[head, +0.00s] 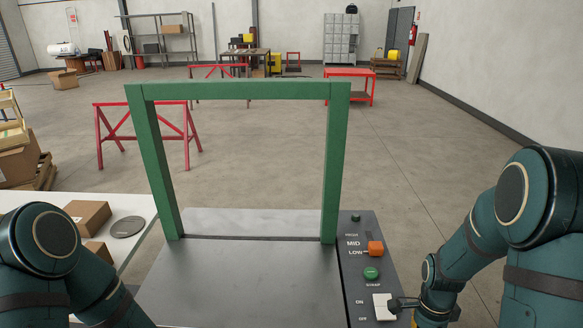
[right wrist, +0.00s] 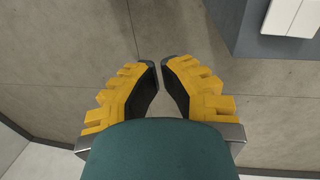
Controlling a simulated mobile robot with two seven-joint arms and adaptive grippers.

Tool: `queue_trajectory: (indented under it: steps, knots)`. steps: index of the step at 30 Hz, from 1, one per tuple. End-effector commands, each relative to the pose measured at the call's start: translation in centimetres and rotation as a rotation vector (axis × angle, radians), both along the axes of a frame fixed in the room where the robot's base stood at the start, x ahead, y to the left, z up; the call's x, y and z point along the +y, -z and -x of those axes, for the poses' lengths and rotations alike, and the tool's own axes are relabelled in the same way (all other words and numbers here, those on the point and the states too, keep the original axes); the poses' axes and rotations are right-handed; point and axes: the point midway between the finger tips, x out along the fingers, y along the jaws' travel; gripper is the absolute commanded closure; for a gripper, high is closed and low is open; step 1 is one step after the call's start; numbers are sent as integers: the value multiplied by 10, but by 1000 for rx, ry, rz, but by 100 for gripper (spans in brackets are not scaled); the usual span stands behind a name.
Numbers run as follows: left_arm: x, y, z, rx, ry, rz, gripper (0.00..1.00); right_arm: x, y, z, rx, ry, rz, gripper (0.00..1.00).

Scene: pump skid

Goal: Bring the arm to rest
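My right arm comes in from the right in the head view. Its gripper (head: 397,303) shows small and dark beside the white ON/OFF rocker switch (head: 381,306), over the panel's right edge. In the right wrist view the two yellow-and-black fingers of this gripper (right wrist: 160,64) have their tips almost together, with nothing between them. Bare floor lies behind them. A white switch-like plate (right wrist: 291,15) on a grey surface sits apart at upper right. My left arm (head: 45,245) is at lower left in the head view, its gripper out of the frame.
A green frame (head: 239,90) stands over the grey skid top (head: 240,285). The dark control panel (head: 352,285) also carries an orange knob (head: 375,248) by MID and LOW and a green START button (head: 371,273). A side table at left holds a box (head: 88,215). Floor at right is clear.

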Motion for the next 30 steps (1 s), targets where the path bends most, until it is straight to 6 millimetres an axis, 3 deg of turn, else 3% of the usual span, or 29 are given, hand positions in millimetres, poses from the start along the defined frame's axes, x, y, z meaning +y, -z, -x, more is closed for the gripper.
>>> queue_trajectory:
  steps: [1,3,8,12,15,21,30]
  knots:
    - [-1,17,1,2,2,-1,9,18,34,2,-9,-105,-30,100]
    - [-1,29,2,5,2,-1,9,38,63,1,-46,-249,-64,100]
    - [-2,59,2,6,2,-4,9,93,129,4,-151,-602,-147,100]
    - [-3,88,3,12,4,-7,9,150,183,16,-278,-938,-215,100]
    - [-4,104,5,15,4,-10,9,185,208,25,-373,-1139,-242,100]
    - [-5,121,5,16,5,-12,9,225,227,35,-501,-1370,-248,100]
    - [-5,122,5,16,5,-12,9,231,228,36,-522,-1406,-244,100]
